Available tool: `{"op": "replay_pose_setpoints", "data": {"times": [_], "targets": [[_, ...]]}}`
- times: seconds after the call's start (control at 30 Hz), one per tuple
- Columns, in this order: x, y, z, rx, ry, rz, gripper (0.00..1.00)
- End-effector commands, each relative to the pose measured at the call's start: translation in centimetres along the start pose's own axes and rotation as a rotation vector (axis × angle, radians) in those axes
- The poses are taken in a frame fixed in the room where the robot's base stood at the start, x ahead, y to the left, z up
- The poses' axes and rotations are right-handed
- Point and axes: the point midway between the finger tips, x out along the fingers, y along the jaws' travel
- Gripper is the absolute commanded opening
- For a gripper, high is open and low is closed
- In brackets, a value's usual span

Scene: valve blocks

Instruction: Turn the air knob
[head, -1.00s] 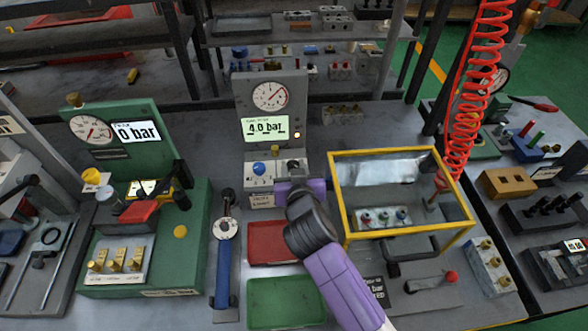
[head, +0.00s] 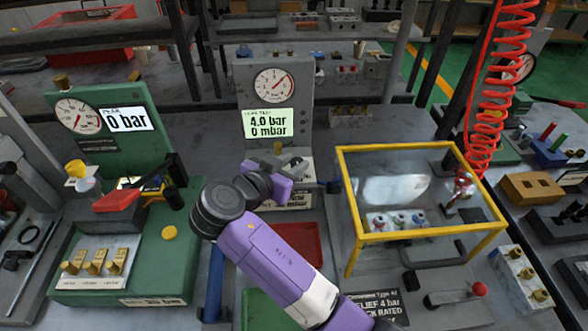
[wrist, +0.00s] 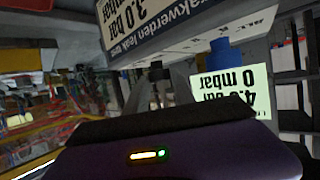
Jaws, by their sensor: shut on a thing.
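The grey test panel (head: 299,88) stands at the back centre, with a round gauge (head: 274,86) and a screen (head: 267,124) reading 4.0 bar and 0 mbar. My gripper (head: 291,166) is at the foot of this panel, below the screen. In the wrist view, which is upside down, my gripper (wrist: 157,90) has its two grey fingers on either side of a small dark knob (wrist: 156,73), and is shut on it. A blue knob (wrist: 220,56) sits beside it, apart from the fingers. My arm hides the blue knob in the head view.
A yellow-framed clear box (head: 398,233) stands close on the right of my arm. A red tray (head: 312,242) and a green tray (head: 252,303) lie partly under my arm.

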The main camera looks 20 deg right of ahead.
Motion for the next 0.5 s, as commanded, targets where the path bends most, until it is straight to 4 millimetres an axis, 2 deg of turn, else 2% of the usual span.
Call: {"op": "replay_pose_setpoints", "data": {"times": [0.5], "targets": [[0.03,-0.06,0.20,0.012,-0.004,0.038,0.00]]}}
